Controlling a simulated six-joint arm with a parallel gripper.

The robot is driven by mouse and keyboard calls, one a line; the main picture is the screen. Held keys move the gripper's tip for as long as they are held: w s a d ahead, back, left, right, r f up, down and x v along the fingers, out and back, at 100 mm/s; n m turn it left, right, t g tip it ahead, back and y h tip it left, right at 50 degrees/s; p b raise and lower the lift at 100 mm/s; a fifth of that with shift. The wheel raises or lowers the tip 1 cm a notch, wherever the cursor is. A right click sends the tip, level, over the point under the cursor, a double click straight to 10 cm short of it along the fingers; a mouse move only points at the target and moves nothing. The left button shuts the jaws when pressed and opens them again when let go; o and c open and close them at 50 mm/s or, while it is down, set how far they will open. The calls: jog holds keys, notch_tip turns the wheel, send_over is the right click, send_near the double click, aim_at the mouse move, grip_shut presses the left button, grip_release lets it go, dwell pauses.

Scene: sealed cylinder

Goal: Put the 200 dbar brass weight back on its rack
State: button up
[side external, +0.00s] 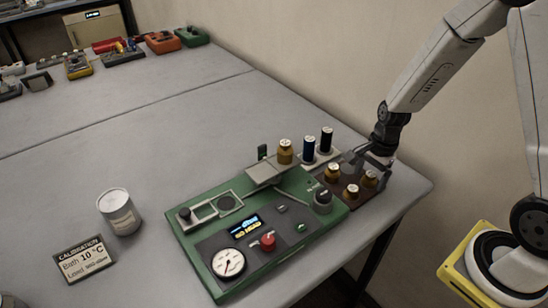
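A brown rack (339,189) sits at the right end of the green console. Brass weights with pale tops stand on it: one at the back left (333,172), one at the front (350,193) and one at the right (370,179). Another brass weight (285,152) stands beside the grey square plate (264,172); I cannot tell whether it touches the plate. The labels are too small to read, so I cannot tell which weight is 200 dbar. My gripper (374,164) is low at the rack's right end, close to the right weight. Its fingertips are unclear, and I cannot tell whether it touches that weight.
A blue cylinder (309,149) and a black cylinder (326,141) stand on a pale holder behind the rack. The green console (190,238) has a gauge and knobs. A white can (120,212) and a calibration card (84,260) are at left. The middle table is clear.

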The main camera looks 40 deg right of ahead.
aim_at(374, 174)
jog(key=shift+r, duration=0.15)
notch_tip(374, 174, up, 12)
jog(key=d, duration=0.1)
jog(key=shift+d, duration=0.25)
dwell(0.6)
dwell(0.5)
jog(key=s+a+f+n+t, duration=0.1)
jog(key=a+n, duration=0.3)
jog(key=n, duration=0.5)
jog(key=s+a+f+n+t+h, duration=0.1)
jog(key=s+a+n, duration=0.3)
jog(key=n, duration=0.5)
jog(key=shift+f+t, duration=0.3)
jog(key=shift+f, duration=0.3)
